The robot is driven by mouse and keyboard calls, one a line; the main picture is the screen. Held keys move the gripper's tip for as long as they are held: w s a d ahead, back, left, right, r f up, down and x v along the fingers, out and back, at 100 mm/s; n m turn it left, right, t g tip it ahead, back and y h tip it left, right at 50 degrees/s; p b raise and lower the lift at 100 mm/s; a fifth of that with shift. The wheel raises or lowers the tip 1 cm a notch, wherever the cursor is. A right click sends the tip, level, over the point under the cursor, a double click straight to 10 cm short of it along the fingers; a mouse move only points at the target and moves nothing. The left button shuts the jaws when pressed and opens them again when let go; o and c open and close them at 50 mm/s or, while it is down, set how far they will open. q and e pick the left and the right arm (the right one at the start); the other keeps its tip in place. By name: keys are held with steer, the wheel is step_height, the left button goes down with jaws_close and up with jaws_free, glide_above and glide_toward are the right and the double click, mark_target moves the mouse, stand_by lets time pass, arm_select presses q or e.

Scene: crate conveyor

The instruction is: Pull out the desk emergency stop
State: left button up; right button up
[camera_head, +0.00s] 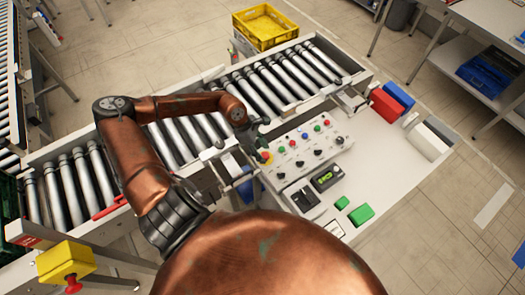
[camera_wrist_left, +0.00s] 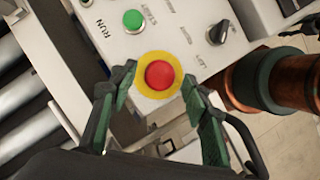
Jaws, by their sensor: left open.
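The desk emergency stop (camera_wrist_left: 159,75) is a round red button on a yellow disc, set in the corner of the white control panel in the left wrist view. In the head view the emergency stop (camera_head: 267,157) shows at the panel's left end. My left gripper (camera_wrist_left: 160,92) is open, its two green-padded fingers on either side of the button. The fingers look apart from the button; their exact height above the panel is hard to tell. In the head view the left gripper (camera_head: 254,140) is small, right by the emergency stop. My right gripper is not in view.
The control panel (camera_head: 300,147) also carries green, red and blue buttons and black knobs. A green button (camera_wrist_left: 133,19) and a black knob (camera_wrist_left: 218,32) are near the stop. A roller conveyor (camera_head: 180,135) runs behind. Another red stop on a yellow box (camera_head: 66,262) stands lower left.

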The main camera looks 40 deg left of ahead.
arm_select(q)
steer(key=shift+w+d+f, duration=0.1)
steer(key=shift+f, duration=0.1)
jaws_close()
stand_by(0.5)
